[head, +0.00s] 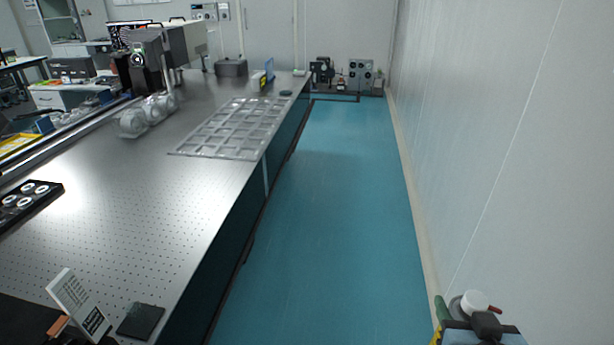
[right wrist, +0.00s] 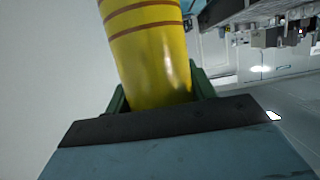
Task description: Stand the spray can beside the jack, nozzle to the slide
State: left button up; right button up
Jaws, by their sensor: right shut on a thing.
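My right gripper (head: 462,314) is low at the right of the head view, over the aisle beside the white wall. It is shut on the yellow spray can (right wrist: 150,50), which has dark red bands and fills the upper middle of the right wrist view. Green fingers flank the can. In the head view the can's white top (head: 474,299) with a small red nozzle shows above the gripper; the nozzle points right. I cannot make out the jack or the slide with certainty.
A long perforated optical table (head: 150,215) runs along the left. It bears a clear compartment tray (head: 235,128), glass vessels (head: 148,114), a black holder (head: 27,203), a white sign (head: 80,305) and a dark pad (head: 141,321). The blue-green aisle floor (head: 320,220) is clear.

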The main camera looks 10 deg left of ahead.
aim_at(105, 311)
jog(key=i, duration=3.05)
jog(key=u, duration=3)
jog(key=i, duration=0.6)
jog(key=u, duration=2.85)
